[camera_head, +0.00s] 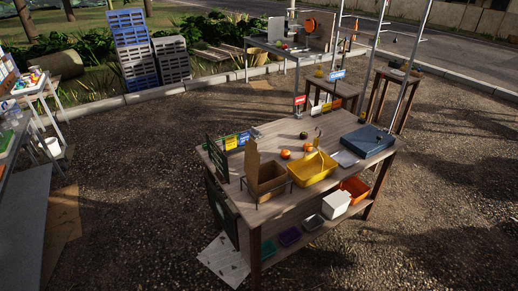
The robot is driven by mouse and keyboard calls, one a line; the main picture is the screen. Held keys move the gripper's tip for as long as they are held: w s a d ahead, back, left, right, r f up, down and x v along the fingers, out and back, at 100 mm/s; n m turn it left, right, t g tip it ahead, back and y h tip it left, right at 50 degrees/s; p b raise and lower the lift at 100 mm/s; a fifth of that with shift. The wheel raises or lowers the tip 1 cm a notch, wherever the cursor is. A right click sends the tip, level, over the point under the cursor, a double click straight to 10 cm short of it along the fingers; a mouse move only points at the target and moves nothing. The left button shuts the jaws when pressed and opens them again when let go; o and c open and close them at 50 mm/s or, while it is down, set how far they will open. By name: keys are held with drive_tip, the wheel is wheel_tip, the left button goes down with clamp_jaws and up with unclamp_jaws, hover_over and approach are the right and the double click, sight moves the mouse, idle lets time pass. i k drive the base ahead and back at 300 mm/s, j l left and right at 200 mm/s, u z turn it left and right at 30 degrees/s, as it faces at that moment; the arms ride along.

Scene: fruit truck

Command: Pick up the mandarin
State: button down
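Two small round orange fruits sit on the wooden table (345,122), behind the yellow crate. The left orange fruit (285,154) stands by the cardboard box's right back side. The right orange fruit (308,149) lies just behind the crate's rim. They are too small for me to tell which is the mandarin. My gripper is not in view.
A yellow crate (325,172) and an open cardboard box (265,187) stand at the table's front. A blue flat device (368,139) sits at the right end. Small signs (238,140) line the left back edge. Gravel ground (440,190) is open to the right.

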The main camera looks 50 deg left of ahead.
sight(309, 149)
drive_tip(key=u, duration=1.5)
drive_tip(key=i+j, duration=0.25)
drive_tip(key=j, duration=0.15)
drive_tip(key=i+j+u, duration=0.15)
drive_tip(key=i, duration=0.35)
drive_tip(key=i+u, duration=0.15)
drive_tip(key=i, duration=0.4)
drive_tip(key=i+l, duration=0.25)
drive_tip(key=i+l+u, duration=0.15)
drive_tip(key=l, duration=0.3)
drive_tip(key=i+l, duration=0.3)
drive_tip(key=i+l+u, duration=0.15)
drive_tip(key=l, duration=0.3)
drive_tip(key=i+l, duration=0.25)
drive_tip(key=l, duration=0.15)
drive_tip(key=i+l+u, duration=0.1)
drive_tip(key=l, duration=0.3)
drive_tip(key=i+l+u, duration=0.1)
drive_tip(key=i+l, duration=0.2)
drive_tip(key=l, duration=0.15)
drive_tip(key=i+l, duration=0.15)
drive_tip(key=l, duration=0.3)
drive_tip(key=j+u, duration=0.05)
